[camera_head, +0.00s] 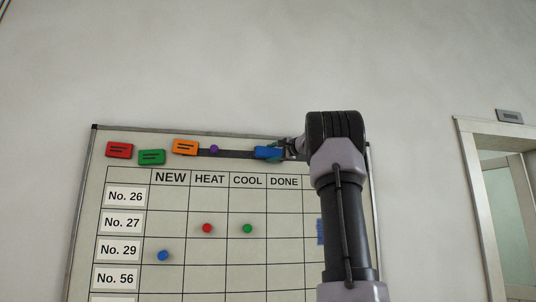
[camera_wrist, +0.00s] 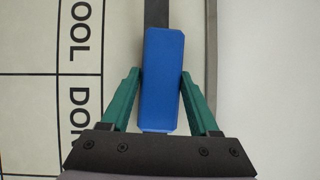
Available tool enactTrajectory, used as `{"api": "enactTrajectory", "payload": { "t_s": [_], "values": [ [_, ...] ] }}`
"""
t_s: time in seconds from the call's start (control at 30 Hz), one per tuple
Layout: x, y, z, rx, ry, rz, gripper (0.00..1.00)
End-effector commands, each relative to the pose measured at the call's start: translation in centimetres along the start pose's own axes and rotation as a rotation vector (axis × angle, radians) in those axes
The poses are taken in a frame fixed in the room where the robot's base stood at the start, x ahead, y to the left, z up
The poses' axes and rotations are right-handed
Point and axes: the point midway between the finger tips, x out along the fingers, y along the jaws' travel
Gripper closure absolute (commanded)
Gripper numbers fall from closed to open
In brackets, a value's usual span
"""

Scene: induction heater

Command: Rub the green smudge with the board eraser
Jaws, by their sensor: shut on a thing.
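A blue block (camera_head: 268,153), which looks like the board eraser, is at the dark strip along the top of the whiteboard. My gripper (camera_head: 286,148) is shut on it from the right. In the wrist view the blue block (camera_wrist: 162,85) lies between the two green fingers of my gripper (camera_wrist: 161,75), lengthwise along the strip. No green smudge shows in either view. My arm covers the right part of the board and could hide it. A blue patch (camera_head: 320,231) shows at the arm's left edge, partly covered.
The whiteboard (camera_head: 183,225) has a grid with printed labels. Red (camera_head: 119,150), green (camera_head: 151,157) and orange (camera_head: 185,147) blocks sit at its top left. A purple magnet (camera_head: 214,149) is beside the dark strip (camera_head: 235,154). Several round magnets are in the grid. A doorway is at right.

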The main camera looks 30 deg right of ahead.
Motion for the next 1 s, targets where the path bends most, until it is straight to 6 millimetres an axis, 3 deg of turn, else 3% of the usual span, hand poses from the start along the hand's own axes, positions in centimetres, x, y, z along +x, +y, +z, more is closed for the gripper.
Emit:
{"api": "enactTrajectory", "payload": {
  "t_s": [0.23, 1.0],
  "values": [
    [-1.0, -0.1, -2.1, 0.000, 0.002, 0.000, 0.83],
    [-3.2, -0.4, -5.7, 0.000, 0.001, 0.001, 0.83]
  ]
}}
